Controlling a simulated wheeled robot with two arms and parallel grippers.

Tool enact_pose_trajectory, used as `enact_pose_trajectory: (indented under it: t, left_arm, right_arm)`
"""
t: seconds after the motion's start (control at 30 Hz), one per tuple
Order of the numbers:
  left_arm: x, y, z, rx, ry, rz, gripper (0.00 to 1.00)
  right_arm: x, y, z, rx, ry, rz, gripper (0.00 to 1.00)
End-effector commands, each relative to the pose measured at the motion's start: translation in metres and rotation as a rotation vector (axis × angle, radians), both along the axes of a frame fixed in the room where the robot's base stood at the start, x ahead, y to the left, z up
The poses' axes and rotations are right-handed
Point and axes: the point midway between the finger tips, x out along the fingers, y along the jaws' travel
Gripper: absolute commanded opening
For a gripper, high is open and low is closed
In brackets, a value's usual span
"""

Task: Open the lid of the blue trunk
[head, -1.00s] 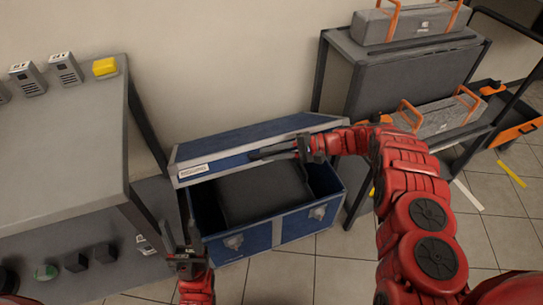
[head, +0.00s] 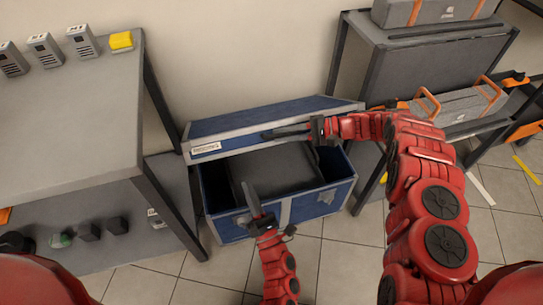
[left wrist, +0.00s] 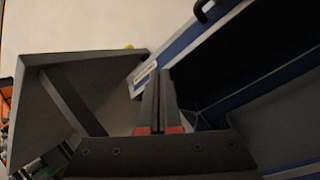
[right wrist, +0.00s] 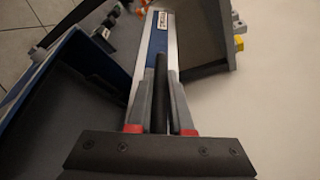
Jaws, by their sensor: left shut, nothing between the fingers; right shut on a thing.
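The blue trunk (head: 213,193) stands on the floor against the wall, its dark interior showing. Its lid (head: 260,121), blue with a pale metal edge and a white label, is raised at the back. My right gripper (head: 268,134) is at the lid's front edge. In the right wrist view its fingers (right wrist: 161,95) are shut on a dark bar (right wrist: 161,72) along the lid, which looks like its handle. My left gripper (head: 250,190) is shut and empty, pointing up in front of the trunk's open top. The lid's label also shows in the left wrist view (left wrist: 143,77).
A grey table (head: 70,130) with grey devices and a yellow block (head: 121,41) stands left of the trunk. A dark rack (head: 425,65) with grey, orange-handled cases (head: 460,107) stands right. Tiled floor (head: 330,255) is clear in front.

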Motion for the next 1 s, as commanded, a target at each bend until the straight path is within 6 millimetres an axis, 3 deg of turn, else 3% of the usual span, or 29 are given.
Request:
enact_pose_trajectory:
  t: [0.03, 0.2, 0.33, 0.57, 0.9, 1.0]
  left_arm:
    - [0.002, -0.02, -0.012, -0.133, 0.007, -0.075, 0.0]
    - [0.003, -0.072, -0.039, -0.495, 0.017, -0.249, 0.0]
    - [0.002, -0.092, -0.047, -0.633, 0.017, -0.304, 0.0]
    - [0.023, -0.089, -0.043, -0.67, 0.011, -0.317, 0.0]
    - [0.091, -0.067, -0.03, -0.665, 0.01, -0.316, 0.0]
    - [0.102, -0.062, -0.022, -0.668, 0.008, -0.313, 0.0]
  right_arm:
    - [0.001, -0.001, 0.0, -0.002, -0.003, -0.003, 0.0]
    - [0.001, -0.001, 0.0, -0.003, -0.003, -0.004, 0.0]
    - [0.001, -0.001, 0.0, -0.003, -0.003, -0.004, 0.0]
    - [0.001, -0.001, 0.0, -0.002, -0.003, -0.004, 0.0]
    - [0.001, -0.001, 0.0, -0.002, -0.003, -0.004, 0.0]
    - [0.001, -0.001, 0.0, -0.002, -0.003, -0.004, 0.0]
